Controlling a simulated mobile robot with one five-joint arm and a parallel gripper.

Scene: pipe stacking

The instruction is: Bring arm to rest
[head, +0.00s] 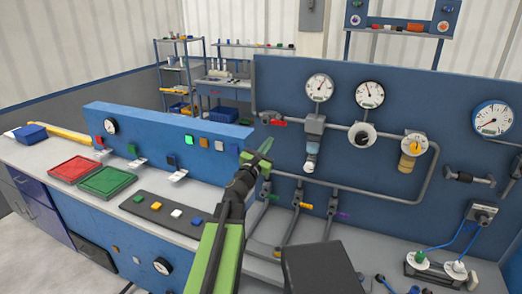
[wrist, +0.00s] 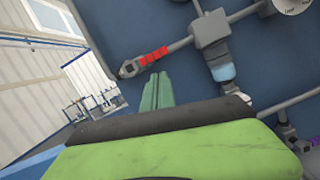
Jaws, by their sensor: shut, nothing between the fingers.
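My gripper (head: 264,149) is raised in front of the blue pipe panel (head: 436,99), in the middle of the head view. Its green fingers are shut with nothing between them. The fingers (wrist: 156,93) also show in the wrist view, close together, beside a pipe with a red valve handle (wrist: 153,56). My green arm reaches up from the bottom of the head view. I see no contact between the gripper and the panel.
A red tray (head: 74,169) and a green tray (head: 107,181) lie on the bench at left. A dark strip with coloured blocks (head: 167,213) lies left of my arm. Pipes, gauges (head: 369,94) and valves stand out from the panel. A socket box with blue cables (head: 440,266) is at lower right.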

